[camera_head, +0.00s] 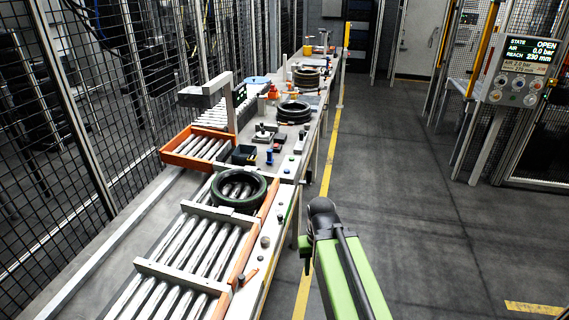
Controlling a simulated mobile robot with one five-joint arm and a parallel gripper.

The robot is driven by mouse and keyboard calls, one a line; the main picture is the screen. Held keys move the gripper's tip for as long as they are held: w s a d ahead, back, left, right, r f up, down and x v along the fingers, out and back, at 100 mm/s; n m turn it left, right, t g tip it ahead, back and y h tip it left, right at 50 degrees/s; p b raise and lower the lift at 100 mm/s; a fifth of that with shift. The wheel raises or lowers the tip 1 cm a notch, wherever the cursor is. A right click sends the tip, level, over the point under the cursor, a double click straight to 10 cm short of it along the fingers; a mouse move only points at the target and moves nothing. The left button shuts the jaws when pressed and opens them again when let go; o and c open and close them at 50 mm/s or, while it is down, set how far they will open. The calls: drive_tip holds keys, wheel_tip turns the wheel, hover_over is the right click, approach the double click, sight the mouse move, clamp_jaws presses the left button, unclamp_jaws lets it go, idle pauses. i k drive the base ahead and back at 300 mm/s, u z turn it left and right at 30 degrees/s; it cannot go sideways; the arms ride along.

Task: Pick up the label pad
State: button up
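I cannot make out the label pad for certain among the small things on the long bench (252,263). A flat light-blue thing (257,80) lies towards the far left of the bench, too small to name. My green arm rises from the bottom of the picture, right of the bench, and ends in a dark rounded joint over the floor. My gripper's fingers do not show. Nothing held can be seen.
A black tyre (238,190) lies on the near rollers (190,247). Stacked tyres (293,112) stand farther back. Small dark and coloured parts crowd the bench. Mesh fence closes the left. A panel (521,70) at right reads OPEN, 0.0 bar, 230 mm. The right floor is clear.

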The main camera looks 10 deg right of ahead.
sight(269, 160)
drive_tip(key=u, duration=0.15)
drive_tip(key=i, duration=0.9)
drive_tip(key=k, duration=0.5)
drive_tip(key=z, duration=1.2)
drive_tip(key=i, duration=4.35)
